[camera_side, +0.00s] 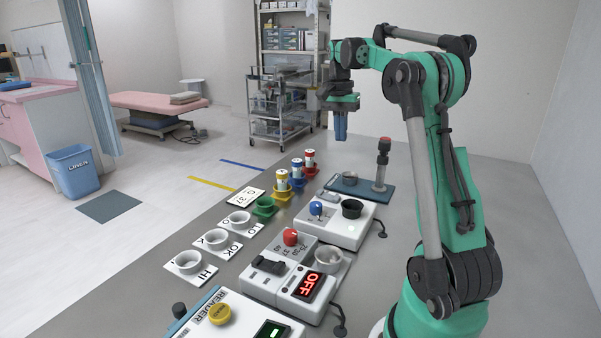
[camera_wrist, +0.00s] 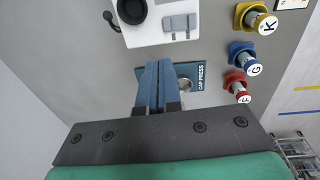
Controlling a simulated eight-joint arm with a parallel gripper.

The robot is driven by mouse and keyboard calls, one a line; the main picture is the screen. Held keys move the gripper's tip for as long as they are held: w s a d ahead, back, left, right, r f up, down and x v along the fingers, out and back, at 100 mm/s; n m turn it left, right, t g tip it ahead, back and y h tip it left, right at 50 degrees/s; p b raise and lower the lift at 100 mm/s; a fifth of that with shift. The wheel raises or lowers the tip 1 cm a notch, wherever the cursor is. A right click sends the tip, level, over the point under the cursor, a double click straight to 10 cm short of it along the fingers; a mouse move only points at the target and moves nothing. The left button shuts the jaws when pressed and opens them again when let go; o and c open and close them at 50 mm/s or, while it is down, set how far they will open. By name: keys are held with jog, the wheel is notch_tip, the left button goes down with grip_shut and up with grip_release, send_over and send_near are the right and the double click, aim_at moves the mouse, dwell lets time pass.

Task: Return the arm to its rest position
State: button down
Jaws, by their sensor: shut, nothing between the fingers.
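My gripper (camera_side: 341,126) hangs from the green arm in the side view, with its blue fingers pointing down. It is above the far end of the bench, near the cap press (camera_side: 357,188), and clear of it. In the wrist view, the two blue fingers of my gripper (camera_wrist: 159,64) lie side by side, shut and empty. They cover part of the cap press (camera_wrist: 201,84) below. The gripper touches nothing that I can see.
Vials in yellow (camera_side: 282,183), blue (camera_side: 297,173) and red (camera_side: 310,163) holders stand left of the press. White devices, including one reading OFF (camera_side: 311,287), and cups on labelled cards (camera_side: 188,262) fill the nearer bench. The air around the gripper is free.

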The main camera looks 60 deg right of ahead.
jog(key=w+a+n+t+h, duration=0.15)
jog(key=w+a+n, duration=0.25)
jog(key=a, duration=0.4)
jog(key=s+a+f+n+t, duration=0.1)
jog(key=a+f+n+t, duration=0.2)
jog(key=a+n, duration=0.4)
jog(key=s+a+f+n+t+y, duration=0.1)
jog(key=a+n, duration=0.5)
jog(key=a, duration=1)
notch_tip(320, 180, down, 2)
jog(key=shift+s+a+n+t, duration=0.15)
jog(key=shift+s+n+t, duration=0.3)
jog(key=shift+t, duration=0.8)
jog(key=shift+y, duration=0.25)
